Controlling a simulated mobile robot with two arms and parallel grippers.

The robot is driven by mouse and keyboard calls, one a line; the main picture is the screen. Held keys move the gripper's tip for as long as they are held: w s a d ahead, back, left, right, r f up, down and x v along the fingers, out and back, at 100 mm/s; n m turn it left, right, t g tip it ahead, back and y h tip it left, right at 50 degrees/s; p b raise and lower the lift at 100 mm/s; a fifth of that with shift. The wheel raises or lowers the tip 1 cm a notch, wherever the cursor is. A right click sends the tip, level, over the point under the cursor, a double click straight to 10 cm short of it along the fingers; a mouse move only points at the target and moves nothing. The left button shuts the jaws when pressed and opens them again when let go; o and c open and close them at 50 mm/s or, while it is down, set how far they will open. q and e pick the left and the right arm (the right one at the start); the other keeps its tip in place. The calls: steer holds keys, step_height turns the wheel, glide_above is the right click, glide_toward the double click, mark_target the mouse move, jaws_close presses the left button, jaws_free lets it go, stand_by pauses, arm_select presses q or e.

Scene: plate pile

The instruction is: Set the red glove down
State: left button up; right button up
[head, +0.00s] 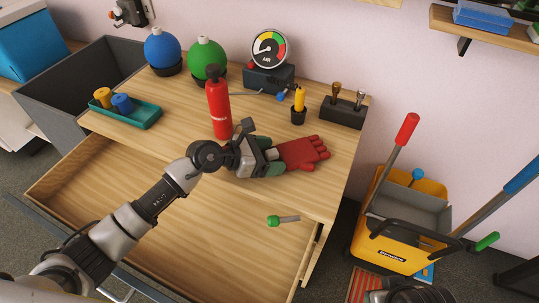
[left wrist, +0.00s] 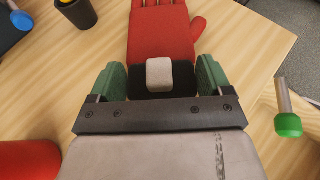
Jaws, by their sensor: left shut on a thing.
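The red glove (head: 303,152) lies palm-flat over the right part of the wooden desktop, fingers pointing right and away from my arm. In the left wrist view the glove (left wrist: 160,35) extends ahead of the jaws, thumb to the right. My left gripper (head: 268,157) is shut on its dark cuff end, with green finger pads on both sides; the gripper also shows in the left wrist view (left wrist: 160,82). The glove is at or just above desk height; I cannot tell whether it touches the wood.
A red bottle (head: 218,108) stands close behind my left wrist. A yellow-topped black cup (head: 298,106) and a dark tool block (head: 343,112) stand behind the glove. The drawer (head: 165,205) is open in front, with a green-ended tool (head: 283,220) near its right side.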

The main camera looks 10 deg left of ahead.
arm_select(q)
steer(key=shift+f, duration=0.2)
steer(key=o, duration=0.9)
steer(key=shift+r, duration=0.2)
steer(key=shift+s+a+r, duration=0.1)
steer(key=shift+a, duration=0.15)
steer(key=p+v, duration=0.1)
steer(key=v, duration=1)
steer(key=shift+s+a+r, duration=0.15)
steer(key=shift+r, duration=0.05)
